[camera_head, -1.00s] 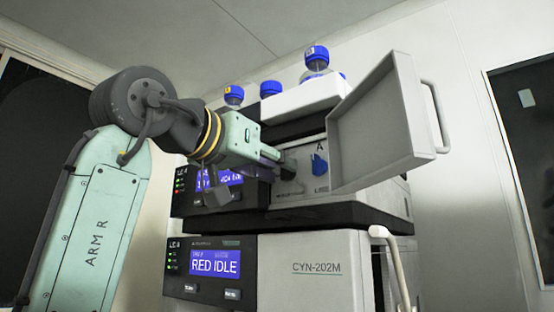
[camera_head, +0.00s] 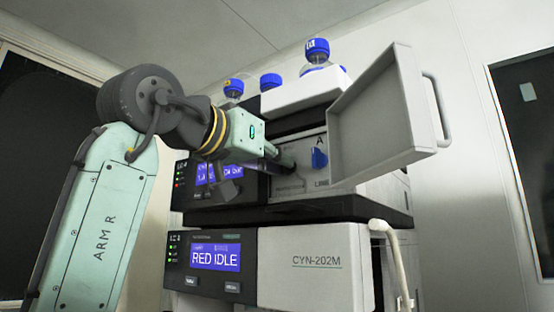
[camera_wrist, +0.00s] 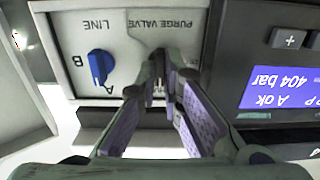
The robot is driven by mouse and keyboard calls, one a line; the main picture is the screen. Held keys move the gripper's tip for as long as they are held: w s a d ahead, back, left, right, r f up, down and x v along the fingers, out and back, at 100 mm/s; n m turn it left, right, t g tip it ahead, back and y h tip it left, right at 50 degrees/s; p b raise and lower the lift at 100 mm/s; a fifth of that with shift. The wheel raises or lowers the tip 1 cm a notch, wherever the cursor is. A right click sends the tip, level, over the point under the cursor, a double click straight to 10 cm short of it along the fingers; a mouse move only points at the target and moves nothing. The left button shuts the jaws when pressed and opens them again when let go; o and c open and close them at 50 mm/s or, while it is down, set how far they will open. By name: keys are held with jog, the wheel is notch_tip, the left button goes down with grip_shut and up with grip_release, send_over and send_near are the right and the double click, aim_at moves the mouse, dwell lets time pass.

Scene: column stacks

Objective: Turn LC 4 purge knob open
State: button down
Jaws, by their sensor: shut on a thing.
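The LC 4 unit (camera_head: 300,190) is the upper one of the stack, with its front compartment open. My gripper (camera_head: 287,163) reaches in from the left to the recessed panel. In the wrist view the fingers (camera_wrist: 158,80) converge just below the upside-down PURGE VALVE label and are shut on the purge knob. The knob is mostly hidden between the fingertips, so its angle cannot be read. A blue LINE selector knob (camera_head: 319,158) sits to the right of my gripper; it also shows in the wrist view (camera_wrist: 99,67), apart from the fingers.
The open grey door (camera_head: 378,115) stands to the right of the panel. Blue-capped bottles (camera_head: 317,52) stand on top. The LC 4 display (camera_wrist: 285,75) is close beside my fingers. A lower unit (camera_head: 310,262) reads RED IDLE.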

dwell(0.4)
jog(key=n, duration=0.4)
jog(key=shift+n, duration=0.3)
jog(key=n, duration=0.3)
jog(key=shift+n+b, duration=0.3)
jog(key=shift+w+a+f+n+b, duration=0.1)
jog(key=shift+n+b, duration=0.35)
jog(key=shift+n, duration=1.85)
jog(key=shift+f+n+b, duration=0.1)
jog(key=shift+n+b, duration=0.3)
jog(key=shift+n, duration=1.9)
jog(key=c, duration=1.7)
grip_release()
